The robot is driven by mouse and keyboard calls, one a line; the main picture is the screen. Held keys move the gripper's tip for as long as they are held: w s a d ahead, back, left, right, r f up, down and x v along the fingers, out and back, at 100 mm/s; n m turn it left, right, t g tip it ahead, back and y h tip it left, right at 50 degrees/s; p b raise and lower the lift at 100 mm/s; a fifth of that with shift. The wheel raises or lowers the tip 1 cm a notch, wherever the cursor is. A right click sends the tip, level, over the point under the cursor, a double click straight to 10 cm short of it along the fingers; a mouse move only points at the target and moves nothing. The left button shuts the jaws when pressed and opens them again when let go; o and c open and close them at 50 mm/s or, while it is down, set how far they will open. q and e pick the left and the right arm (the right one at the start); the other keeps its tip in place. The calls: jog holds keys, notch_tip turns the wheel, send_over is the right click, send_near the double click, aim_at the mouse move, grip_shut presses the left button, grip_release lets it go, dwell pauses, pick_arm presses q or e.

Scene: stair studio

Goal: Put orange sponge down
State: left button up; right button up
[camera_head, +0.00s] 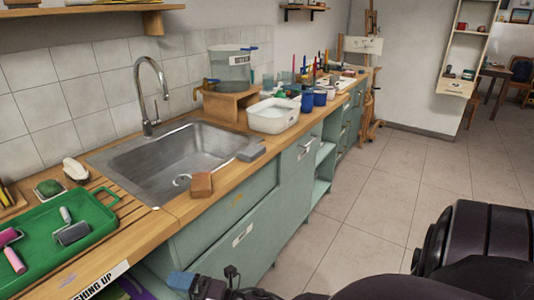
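An orange-brown sponge (201,184) lies on the wooden counter (175,209) at the front rim of the steel sink (150,172). No gripper touches it. A dark arm of mine comes in from the right along the bottom edge, and its gripper (205,286) shows at the bottom, below and in front of the counter, apart from the sponge. A small blue piece shows at its left end. Its fingers are too small and cut off to tell open from shut. My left gripper is not in view.
A grey block (251,152) lies at the sink's right front corner. A green tray (20,242) with rollers is at the left. A white basin (273,116), blue cups (307,101) and a water tank (230,72) stand farther back. The tap (150,95) rises behind the sink. The tiled floor at right is clear.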

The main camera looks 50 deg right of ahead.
pick_arm(q)
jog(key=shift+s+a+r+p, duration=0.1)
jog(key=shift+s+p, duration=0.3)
jog(key=shift+p, duration=0.05)
pick_arm(e)
jog(key=s+d+f+m+g+h, duration=0.2)
jog(key=s+d+f+m+h, duration=0.2)
jog(key=s+f+m, duration=0.3)
jog(key=s+d+f+m+g+h, duration=0.3)
jog(key=s+m, duration=0.6)
jog(key=m, duration=0.6)
notch_tip(320, 180, down, 4)
jog(key=d+h, duration=0.1)
jog(key=h, duration=0.1)
jog(key=shift+s+d+h, duration=0.2)
jog(key=shift+d+h, duration=0.05)
jog(key=shift+h, duration=0.15)
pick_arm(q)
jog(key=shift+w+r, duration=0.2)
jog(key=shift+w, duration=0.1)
pick_arm(e)
jog(key=shift+r, duration=0.1)
